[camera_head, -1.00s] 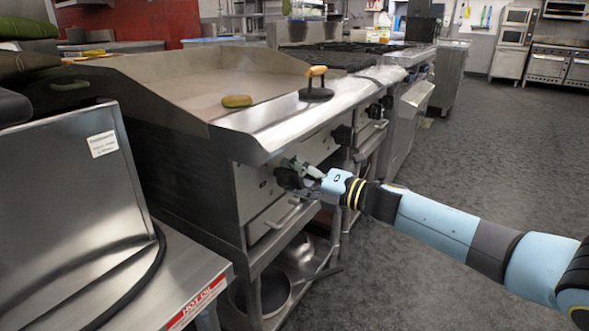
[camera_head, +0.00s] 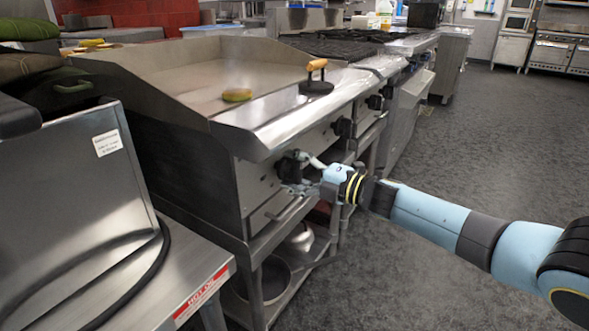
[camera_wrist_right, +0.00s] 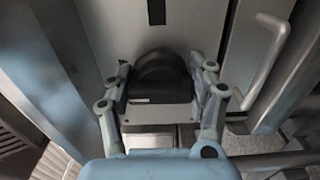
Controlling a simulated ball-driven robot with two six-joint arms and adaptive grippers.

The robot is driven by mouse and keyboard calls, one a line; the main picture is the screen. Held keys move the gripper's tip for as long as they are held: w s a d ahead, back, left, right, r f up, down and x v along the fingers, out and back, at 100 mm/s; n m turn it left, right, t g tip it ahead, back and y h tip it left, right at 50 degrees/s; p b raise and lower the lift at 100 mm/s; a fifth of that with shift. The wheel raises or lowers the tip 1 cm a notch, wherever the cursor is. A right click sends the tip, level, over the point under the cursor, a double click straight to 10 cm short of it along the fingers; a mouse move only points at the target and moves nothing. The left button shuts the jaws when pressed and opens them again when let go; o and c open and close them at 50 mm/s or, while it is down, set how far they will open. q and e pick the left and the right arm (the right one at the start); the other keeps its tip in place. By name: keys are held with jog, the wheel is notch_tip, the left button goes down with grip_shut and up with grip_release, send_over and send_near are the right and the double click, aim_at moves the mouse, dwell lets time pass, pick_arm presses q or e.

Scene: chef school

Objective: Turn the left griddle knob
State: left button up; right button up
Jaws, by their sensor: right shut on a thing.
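The left griddle knob (camera_head: 288,168) is a black knob on the steel front panel of the griddle (camera_head: 255,190). My right gripper (camera_head: 299,172) is at this knob, its arm coming in from the right. In the right wrist view, the black knob (camera_wrist_right: 160,75) sits between the two fingers of my right gripper (camera_wrist_right: 163,95), which are shut on it. A second black knob (camera_head: 342,127) is further right on the same panel, apart from the gripper. My left gripper is not in view.
A press with a wooden handle (camera_head: 316,80) and a yellow-green sponge-like item (camera_head: 237,95) lie on the griddle. A drawer handle (camera_wrist_right: 270,70) is beside the gripper. A steel counter with a "HOT OIL" label (camera_head: 201,296) stands at front left. Floor at right is clear.

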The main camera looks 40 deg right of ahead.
jog(key=o, duration=1.2)
jog(key=shift+c, duration=0.2)
jog(key=v, duration=1.2)
